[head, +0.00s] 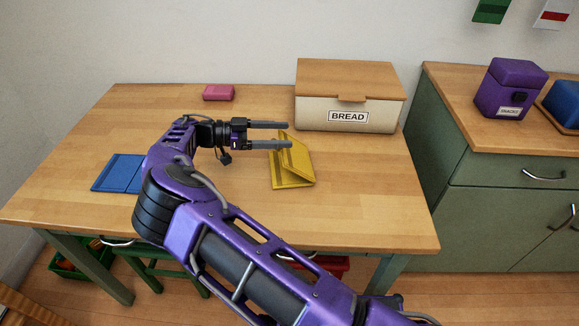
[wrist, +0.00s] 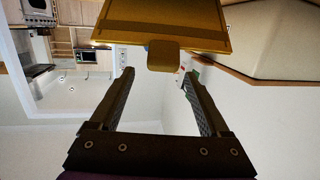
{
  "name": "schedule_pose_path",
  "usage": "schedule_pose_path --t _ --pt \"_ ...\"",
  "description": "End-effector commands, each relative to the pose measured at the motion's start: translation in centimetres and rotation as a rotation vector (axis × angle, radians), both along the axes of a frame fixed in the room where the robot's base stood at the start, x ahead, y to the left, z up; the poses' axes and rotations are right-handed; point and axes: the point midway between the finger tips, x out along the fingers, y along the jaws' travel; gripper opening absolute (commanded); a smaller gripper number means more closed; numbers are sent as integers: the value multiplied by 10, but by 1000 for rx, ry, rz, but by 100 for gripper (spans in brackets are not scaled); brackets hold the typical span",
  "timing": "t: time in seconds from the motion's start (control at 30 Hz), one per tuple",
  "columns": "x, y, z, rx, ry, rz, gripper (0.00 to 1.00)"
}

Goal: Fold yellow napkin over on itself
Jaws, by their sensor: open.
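The yellow napkin (head: 293,172) lies on the wooden table in front of the bread box. One flap of it stands tilted up over the flat part, with a gap showing between them at the right. My gripper (head: 290,135) is open, its fingers pointing right, with the fingertips at the far upper part of the flap. In the wrist view the napkin's flap (wrist: 165,22) fills the top, and its small tab (wrist: 163,55) sits just beyond and between the open fingertips (wrist: 158,74). Nothing is gripped. I cannot tell whether a finger touches the flap.
The bread box (head: 345,100) stands close behind the napkin. A pink block-like item (head: 218,92) lies at the back, and a blue folded cloth (head: 117,173) lies at the left. The table (head: 370,195) is clear right of the napkin. A purple snacks canister (head: 508,88) stands on the right counter.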

Motion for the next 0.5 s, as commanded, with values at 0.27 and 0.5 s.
schedule_pose_path --t 0.27,0.5 --pt "0 0 24 2 0 0 80" --pt "0 0 43 1 0 -1 80"
